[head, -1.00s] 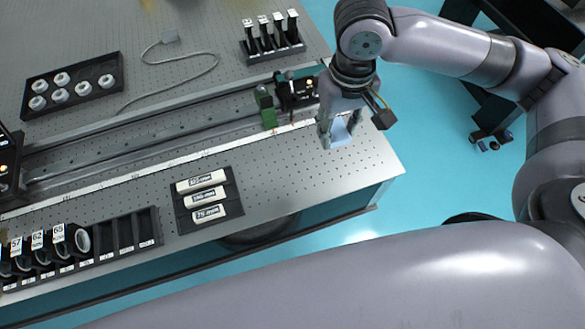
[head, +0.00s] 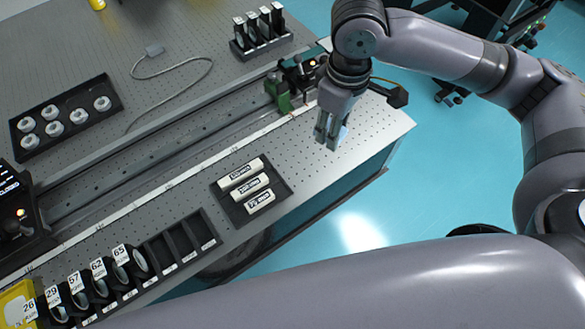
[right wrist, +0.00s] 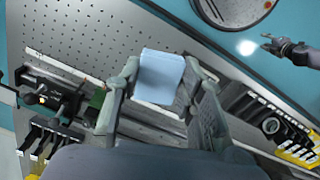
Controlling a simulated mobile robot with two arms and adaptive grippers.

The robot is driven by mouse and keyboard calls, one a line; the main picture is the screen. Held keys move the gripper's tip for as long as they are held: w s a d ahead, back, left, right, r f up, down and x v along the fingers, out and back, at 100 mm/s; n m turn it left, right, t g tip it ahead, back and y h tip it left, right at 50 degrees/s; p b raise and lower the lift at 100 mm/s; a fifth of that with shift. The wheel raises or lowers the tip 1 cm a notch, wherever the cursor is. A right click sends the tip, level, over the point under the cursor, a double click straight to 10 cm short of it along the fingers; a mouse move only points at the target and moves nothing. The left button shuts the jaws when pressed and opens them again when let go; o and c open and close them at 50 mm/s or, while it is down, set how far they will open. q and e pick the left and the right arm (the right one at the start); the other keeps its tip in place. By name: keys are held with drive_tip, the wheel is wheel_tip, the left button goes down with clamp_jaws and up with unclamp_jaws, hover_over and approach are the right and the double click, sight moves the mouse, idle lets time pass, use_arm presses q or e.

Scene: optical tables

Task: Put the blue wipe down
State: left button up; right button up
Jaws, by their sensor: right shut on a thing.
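My right gripper (head: 329,136) is over the right end of the optical table (head: 384,128) with its fingers pointing down. It is shut on the blue wipe (right wrist: 160,77), a pale blue folded cloth between the two fingers in the right wrist view. I cannot tell whether the wipe touches the table top.
A rail with a green mount (head: 278,94) lies behind the gripper. A tray of labelled white bars (head: 284,189) is to the left, and a rack of numbered round holders (head: 118,264) is at the front left. Bare perforated table surrounds the gripper near the right edge.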

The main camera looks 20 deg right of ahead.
drive_tip(key=n, duration=0.2)
drive_tip(key=w+n, duration=0.1)
drive_tip(key=n, duration=0.1)
drive_tip(key=w+n, duration=0.1)
drive_tip(key=n, duration=0.2)
drive_tip(key=shift+w+d+f, duration=0.1)
drive_tip(key=shift+d+f, duration=0.05)
drive_tip(key=shift+f, duration=0.2)
drive_tip(key=shift+w+n, duration=0.25)
drive_tip(key=shift+n, duration=0.85)
drive_tip(key=shift+w+a+n+b, duration=0.3)
drive_tip(key=shift+a+n, duration=0.1)
drive_tip(key=shift+n, duration=0.6)
drive_tip(key=a+n, duration=0.1)
drive_tip(key=n, duration=2)
hover_over(301, 165)
wheel_tip(301, 165, down, 16)
drive_tip(key=shift+a+r+p, duration=0.1)
drive_tip(key=shift+r+p, duration=0.05)
drive_tip(key=shift+p, duration=0.15)
wheel_tip(301, 165, down, 5)
drive_tip(key=shift+r, duration=0.1)
use_arm(q)
drive_tip(key=d, duration=0.1)
drive_tip(key=w, duration=0.1)
drive_tip(key=d, duration=0.1)
drive_tip(key=shift+w+d+r, duration=0.15)
drive_tip(key=shift+d+r, duration=0.2)
